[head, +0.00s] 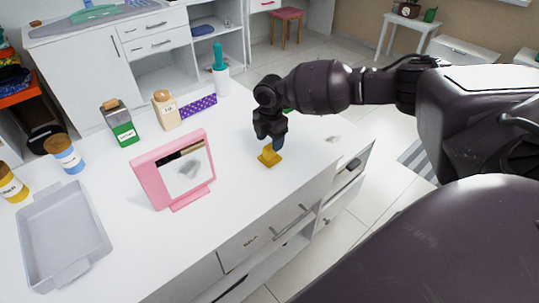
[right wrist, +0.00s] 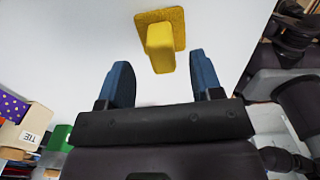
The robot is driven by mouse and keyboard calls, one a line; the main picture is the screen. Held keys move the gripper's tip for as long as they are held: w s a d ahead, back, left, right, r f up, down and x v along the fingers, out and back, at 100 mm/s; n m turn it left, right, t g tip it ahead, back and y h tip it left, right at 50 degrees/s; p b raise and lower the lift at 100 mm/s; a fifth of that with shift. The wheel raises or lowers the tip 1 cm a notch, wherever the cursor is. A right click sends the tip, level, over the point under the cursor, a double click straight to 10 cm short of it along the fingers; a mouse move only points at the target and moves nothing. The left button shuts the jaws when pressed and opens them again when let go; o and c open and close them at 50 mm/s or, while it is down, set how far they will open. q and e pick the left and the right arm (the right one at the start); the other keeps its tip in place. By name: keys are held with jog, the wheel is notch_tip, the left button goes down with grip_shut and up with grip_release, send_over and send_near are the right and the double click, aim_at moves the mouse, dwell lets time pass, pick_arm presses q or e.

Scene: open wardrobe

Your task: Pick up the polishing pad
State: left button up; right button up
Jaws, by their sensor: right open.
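The polishing pad (head: 268,157) is a yellow square base with an upright block handle. It lies on the white countertop near its front edge. My right gripper (head: 270,142) points down just above it in the head view. In the right wrist view the pad (right wrist: 160,42) shows ahead of the blue fingertips, its handle roughly lined up with the gap between them. The right gripper (right wrist: 160,62) is open and empty. My left gripper is not in view.
A pink framed mirror (head: 150,185) stands left of the pad. A grey tray (head: 62,278), several bottles, a purple dotted box (head: 199,105) and a white bottle with a teal top (head: 221,80) are on the countertop. The countertop around the pad is clear.

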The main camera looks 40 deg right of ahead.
aim_at(270, 146)
notch_tip(270, 146, down, 3)
jog(key=shift+s+a+r, duration=0.1)
jog(key=shift+s+a, duration=0.05)
jog(key=shift+f, duration=0.4)
jog(key=shift+r, duration=0.1)
jog(key=shift+c, duration=0.2)
jog(key=c, duration=0.9)
jog(key=shift+c, duration=0.3)
